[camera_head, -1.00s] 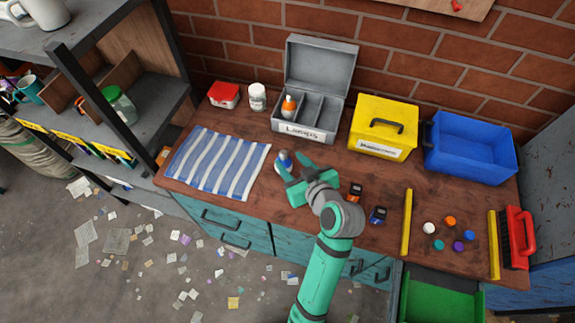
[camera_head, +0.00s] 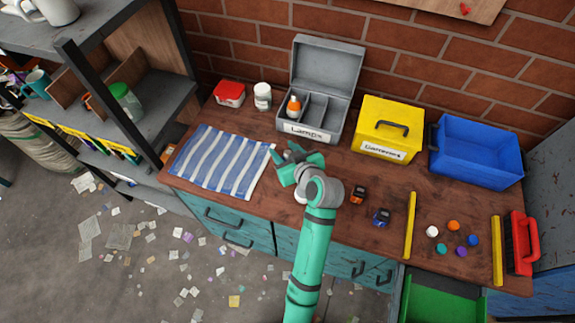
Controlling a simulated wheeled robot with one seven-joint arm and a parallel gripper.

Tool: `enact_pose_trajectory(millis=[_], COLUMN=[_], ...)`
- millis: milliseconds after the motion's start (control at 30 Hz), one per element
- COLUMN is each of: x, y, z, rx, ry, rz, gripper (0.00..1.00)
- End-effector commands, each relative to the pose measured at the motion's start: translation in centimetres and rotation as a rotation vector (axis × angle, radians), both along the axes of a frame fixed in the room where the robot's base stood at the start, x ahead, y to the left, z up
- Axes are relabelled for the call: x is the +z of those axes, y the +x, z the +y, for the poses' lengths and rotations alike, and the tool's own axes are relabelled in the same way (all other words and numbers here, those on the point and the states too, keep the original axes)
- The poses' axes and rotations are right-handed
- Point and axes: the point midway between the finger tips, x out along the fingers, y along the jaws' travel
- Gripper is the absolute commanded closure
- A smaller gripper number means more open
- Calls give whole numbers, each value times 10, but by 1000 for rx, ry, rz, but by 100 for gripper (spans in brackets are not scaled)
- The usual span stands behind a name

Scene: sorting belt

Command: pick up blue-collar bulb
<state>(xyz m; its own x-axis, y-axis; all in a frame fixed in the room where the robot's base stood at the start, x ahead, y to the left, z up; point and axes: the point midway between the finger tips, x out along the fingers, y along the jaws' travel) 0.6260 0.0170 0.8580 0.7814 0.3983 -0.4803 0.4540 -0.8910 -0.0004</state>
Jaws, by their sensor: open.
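My gripper (camera_head: 297,153) is open over the workbench, its teal fingers spread in front of the grey case, right of the striped cloth. A small greyish shape shows between the fingers, but I cannot tell whether it is the blue-collar bulb or part of my gripper. The bulb's blue collar is not clearly visible now; the gripper covers the place where it stood. The open grey case labelled Lamps (camera_head: 311,133) stands just behind, with an orange-collared bulb (camera_head: 294,105) in its left compartment.
The striped cloth (camera_head: 222,162) lies left. A yellow box (camera_head: 388,128) and a blue bin (camera_head: 478,150) stand right of the case. Two small dark items (camera_head: 381,217), a yellow bar (camera_head: 410,225) and several coloured discs (camera_head: 461,252) lie to the right. A red box (camera_head: 229,93) and white jar (camera_head: 262,96) stand behind.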

Motion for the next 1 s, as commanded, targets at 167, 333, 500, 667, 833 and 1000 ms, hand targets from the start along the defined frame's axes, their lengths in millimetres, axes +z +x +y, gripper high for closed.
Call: enact_pose_trajectory(millis=[167,333,500,667,833,1000], x=[-3,-3,-3,-3,-3,2], y=[6,6,6,5,5,6], z=[3,3,3,3,3,3], rx=[0,0,0,-1,0,0], ry=[0,0,0,0,0,1], rz=[-1,-1,-1,-1,-1,-3], gripper=[58,60,97,97,97,97])
